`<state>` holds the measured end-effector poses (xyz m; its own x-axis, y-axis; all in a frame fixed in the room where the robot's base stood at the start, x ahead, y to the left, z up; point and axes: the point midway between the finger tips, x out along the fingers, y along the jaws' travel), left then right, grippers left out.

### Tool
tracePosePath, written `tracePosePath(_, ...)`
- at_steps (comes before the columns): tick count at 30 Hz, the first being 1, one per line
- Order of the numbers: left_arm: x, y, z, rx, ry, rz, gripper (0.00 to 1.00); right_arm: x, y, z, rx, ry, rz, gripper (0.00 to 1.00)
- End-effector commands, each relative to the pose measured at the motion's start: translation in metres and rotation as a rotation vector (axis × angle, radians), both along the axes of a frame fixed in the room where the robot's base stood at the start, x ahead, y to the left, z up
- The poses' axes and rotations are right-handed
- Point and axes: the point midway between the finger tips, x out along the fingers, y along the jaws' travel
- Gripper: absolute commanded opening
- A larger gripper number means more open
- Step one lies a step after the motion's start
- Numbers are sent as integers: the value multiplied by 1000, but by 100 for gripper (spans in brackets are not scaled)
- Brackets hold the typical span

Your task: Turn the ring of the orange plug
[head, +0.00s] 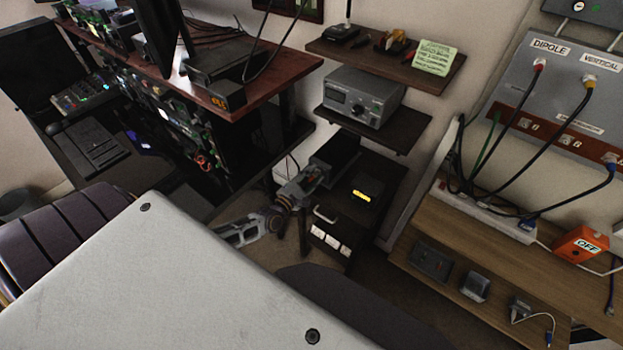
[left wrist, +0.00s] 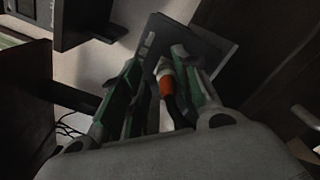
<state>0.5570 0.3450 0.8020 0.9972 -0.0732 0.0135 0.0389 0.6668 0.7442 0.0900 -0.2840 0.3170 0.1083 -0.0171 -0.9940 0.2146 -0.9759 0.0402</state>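The orange plug (left wrist: 165,86) shows in the left wrist view, with a pale ring at its upper end and a dark cable below. It lies between the two fingers of my left gripper (left wrist: 157,62), closer to the right finger. A pale gap shows between the plug and the left finger, so the gripper looks open around it. Contact with the right finger is unclear. The plug cannot be made out there. My right gripper is not in view.
The black box (head: 335,158) stands by a dark cabinet with a handle and white meters (head: 330,240). Shelves with a grey radio unit (head: 362,98) hang above. A wooden bench (head: 510,265) is right and a desk (head: 265,60) left. Dark panels crowd the wrist view.

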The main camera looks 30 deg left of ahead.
Motion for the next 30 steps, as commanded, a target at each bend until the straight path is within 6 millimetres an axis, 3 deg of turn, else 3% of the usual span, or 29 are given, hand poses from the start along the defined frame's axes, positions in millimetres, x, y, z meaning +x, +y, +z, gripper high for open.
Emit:
tracePosePath(17, -9, -2, -6, 0, 12, -5, 40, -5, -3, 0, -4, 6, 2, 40)
tracePosePath(30, -42, 0, -7, 0, 13, -5, 40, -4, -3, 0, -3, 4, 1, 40)
